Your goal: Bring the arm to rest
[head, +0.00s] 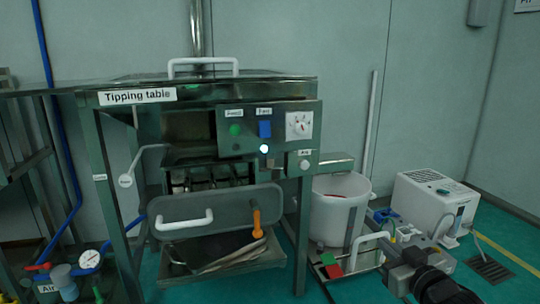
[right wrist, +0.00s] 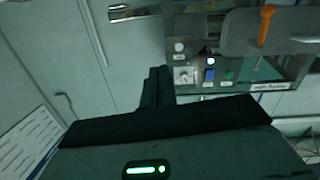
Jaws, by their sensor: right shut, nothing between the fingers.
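My right gripper (head: 398,272) is at the lower right of the head view, in front of the white bucket and the pump parts, and touches nothing that I can make out. In the right wrist view its dark fingers (right wrist: 157,88) are together with nothing between them. The tipping table (head: 200,88) stands left of it, with a control panel (head: 270,130) that has a green button, a blue switch, a lit white lamp and a dial. My left gripper is not in view.
A white bucket (head: 340,205) stands right of the table's frame. A white box unit (head: 432,200) is on the floor behind my right gripper. An orange handle (head: 257,223) sits on the table's front flap. Air valves and a gauge (head: 90,259) are at lower left.

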